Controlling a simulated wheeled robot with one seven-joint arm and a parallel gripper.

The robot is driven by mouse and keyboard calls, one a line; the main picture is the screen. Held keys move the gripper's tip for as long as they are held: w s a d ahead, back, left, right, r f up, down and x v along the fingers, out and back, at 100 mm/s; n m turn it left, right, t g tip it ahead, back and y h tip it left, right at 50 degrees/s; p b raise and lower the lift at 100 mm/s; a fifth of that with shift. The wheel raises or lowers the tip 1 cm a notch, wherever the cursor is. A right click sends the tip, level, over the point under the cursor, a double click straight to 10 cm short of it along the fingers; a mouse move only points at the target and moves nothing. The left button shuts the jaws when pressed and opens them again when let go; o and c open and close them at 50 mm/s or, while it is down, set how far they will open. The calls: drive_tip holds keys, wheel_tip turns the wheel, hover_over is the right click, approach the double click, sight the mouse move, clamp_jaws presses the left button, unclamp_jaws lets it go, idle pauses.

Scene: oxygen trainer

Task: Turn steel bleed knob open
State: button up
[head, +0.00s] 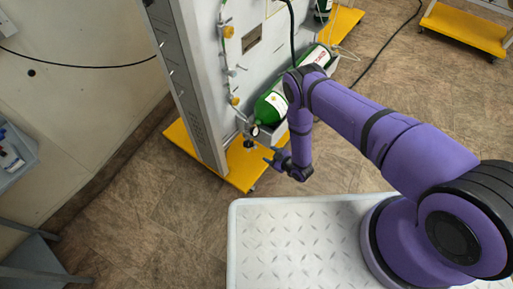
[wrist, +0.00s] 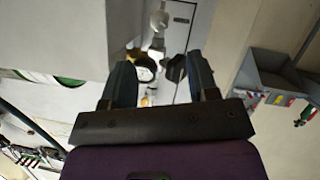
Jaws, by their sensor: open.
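My gripper (head: 272,157) is open and empty at the lower part of the grey panel, just right of a small dark knob (head: 249,143) and a round gauge (head: 255,130). In the wrist view the two dark fingers of my gripper (wrist: 160,72) stand apart. A gauge (wrist: 146,70), a steel fitting (wrist: 156,52) and a dark knob (wrist: 175,68) show between them. The dark knob appears close to the right finger; contact cannot be told. I cannot tell for certain which small part is the steel bleed knob.
The grey panel (head: 205,85) stands on a yellow base (head: 238,178). Brass-coloured knobs (head: 228,31) and tubing run up its edge. The brown floor (head: 150,220) is clear in front.

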sight(256, 147)
drive_tip(key=x, duration=0.9)
drive_tip(key=shift+w+a+f, duration=0.2)
drive_tip(key=shift+w, duration=0.05)
drive_tip(key=c, duration=0.9)
